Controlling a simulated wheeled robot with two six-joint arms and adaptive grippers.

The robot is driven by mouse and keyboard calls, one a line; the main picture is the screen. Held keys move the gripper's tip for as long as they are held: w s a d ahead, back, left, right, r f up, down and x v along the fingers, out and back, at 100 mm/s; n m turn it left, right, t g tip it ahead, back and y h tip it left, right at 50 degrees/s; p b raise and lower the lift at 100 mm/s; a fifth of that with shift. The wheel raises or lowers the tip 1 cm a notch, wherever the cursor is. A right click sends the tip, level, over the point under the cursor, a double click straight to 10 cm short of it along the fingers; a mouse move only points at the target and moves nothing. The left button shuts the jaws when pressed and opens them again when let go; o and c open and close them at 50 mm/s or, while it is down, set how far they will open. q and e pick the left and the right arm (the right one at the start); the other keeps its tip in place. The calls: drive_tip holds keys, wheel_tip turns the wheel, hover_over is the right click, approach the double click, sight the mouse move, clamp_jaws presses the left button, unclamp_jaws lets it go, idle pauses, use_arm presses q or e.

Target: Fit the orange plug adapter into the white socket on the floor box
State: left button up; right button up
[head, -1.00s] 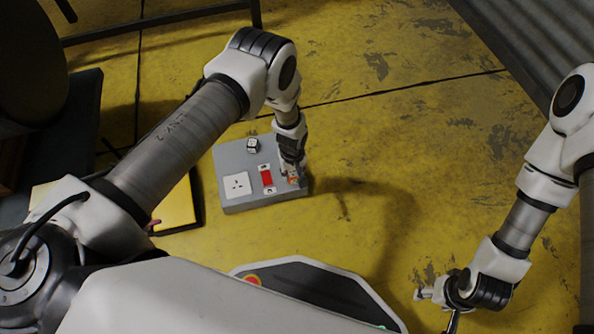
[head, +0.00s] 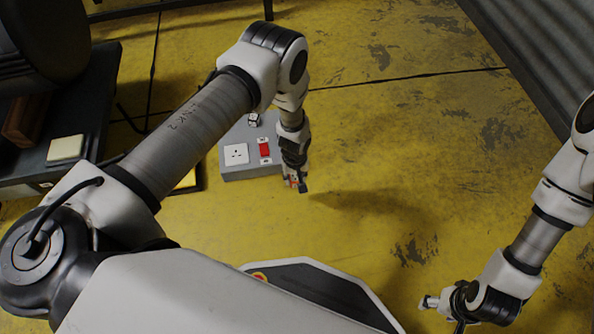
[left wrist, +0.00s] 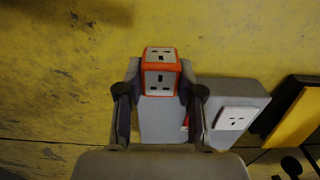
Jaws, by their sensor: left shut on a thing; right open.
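The grey floor box (head: 250,173) sits on the yellow floor, partly hidden behind my left arm in the head view. Its white socket (head: 236,154) is on the left of its top and looks empty; it also shows in the left wrist view (left wrist: 236,117). My left gripper (head: 296,183) is shut on the orange plug adapter (left wrist: 160,70), which has white slotted faces. The adapter is just off the box's front right corner in the head view; its pins are hidden. My right gripper (head: 431,302) is open and empty over the floor at lower right.
A red switch (head: 264,147) is beside the socket, and a small white-and-black part (head: 254,119) is at the box's back. A yellow panel (left wrist: 300,116) in a dark frame lies beyond the socket side. Open floor (head: 400,170) extends right of the box.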

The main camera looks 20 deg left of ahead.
use_arm(q)
drive_tip(key=w+r, duration=0.8)
drive_tip(key=r, duration=0.3)
drive_tip(key=w+r, duration=0.8)
drive_tip(key=r, duration=0.3)
drive_tip(key=s+r+m+p, duration=0.2)
drive_tip(key=s+r+p, duration=0.3)
drive_tip(key=r+p, duration=0.7)
drive_tip(key=s+r+m+p, duration=0.2)
drive_tip(key=s+r+p, duration=0.3)
drive_tip(key=r+p, duration=0.7)
drive_tip(key=s+r+m+p, duration=0.2)
drive_tip(key=s+r+p, duration=0.2)
drive_tip(key=r+p, duration=0.9)
wheel_tip(320, 180, up, 6)
drive_tip(key=shift+s+r+m, duration=0.2)
drive_tip(key=shift+s+m, duration=0.2)
drive_tip(key=shift+d, duration=0.1)
